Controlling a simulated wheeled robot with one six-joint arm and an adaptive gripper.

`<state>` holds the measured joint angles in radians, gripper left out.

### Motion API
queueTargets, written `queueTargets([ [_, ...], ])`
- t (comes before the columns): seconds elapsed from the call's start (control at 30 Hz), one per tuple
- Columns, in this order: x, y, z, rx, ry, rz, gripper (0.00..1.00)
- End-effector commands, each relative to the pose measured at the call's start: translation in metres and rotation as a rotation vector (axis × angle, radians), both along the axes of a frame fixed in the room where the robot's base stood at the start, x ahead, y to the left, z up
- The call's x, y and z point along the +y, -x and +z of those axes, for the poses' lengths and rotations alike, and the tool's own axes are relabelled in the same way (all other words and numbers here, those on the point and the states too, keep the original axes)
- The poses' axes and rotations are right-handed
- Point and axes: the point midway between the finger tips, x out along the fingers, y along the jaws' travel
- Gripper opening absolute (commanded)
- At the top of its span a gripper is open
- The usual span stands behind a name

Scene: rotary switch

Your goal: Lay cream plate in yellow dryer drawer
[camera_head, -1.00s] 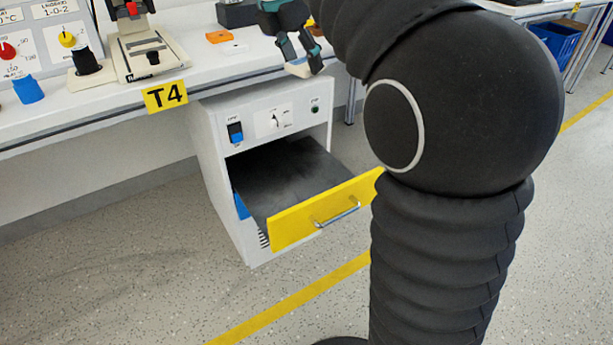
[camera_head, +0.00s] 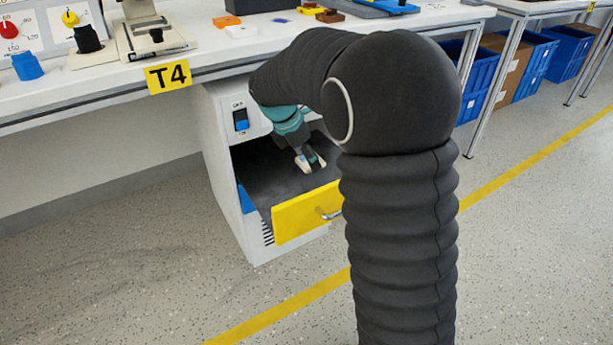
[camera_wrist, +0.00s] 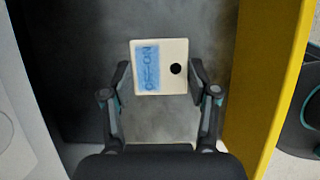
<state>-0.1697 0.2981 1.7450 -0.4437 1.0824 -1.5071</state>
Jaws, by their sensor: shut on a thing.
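The cream plate (camera_wrist: 161,84) shows in the wrist view as a small square with a blue label and a black hole. My gripper (camera_wrist: 161,88) is shut on it, one finger at its left edge and one at its right. In the head view my gripper (camera_head: 311,163) points down into the open dryer drawer (camera_head: 255,172), which has a dark floor and a yellow front (camera_head: 301,213). The plate is mostly covered by the fingers there. I cannot tell whether it touches the drawer floor.
The white dryer cabinet (camera_head: 221,172) stands under the bench marked T4 (camera_head: 168,77). The yellow drawer front also shows on the right in the wrist view (camera_wrist: 262,80). The drawer floor around the plate is clear. Blue crates (camera_head: 537,62) stand at the right.

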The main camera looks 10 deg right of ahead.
Motion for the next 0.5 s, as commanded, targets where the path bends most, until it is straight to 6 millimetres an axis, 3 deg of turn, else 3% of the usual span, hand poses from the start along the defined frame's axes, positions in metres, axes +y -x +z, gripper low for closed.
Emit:
queueTargets([
  [0.5, 0.0, 0.0, -0.057, 0.001, 0.0, 0.002, 0.25],
])
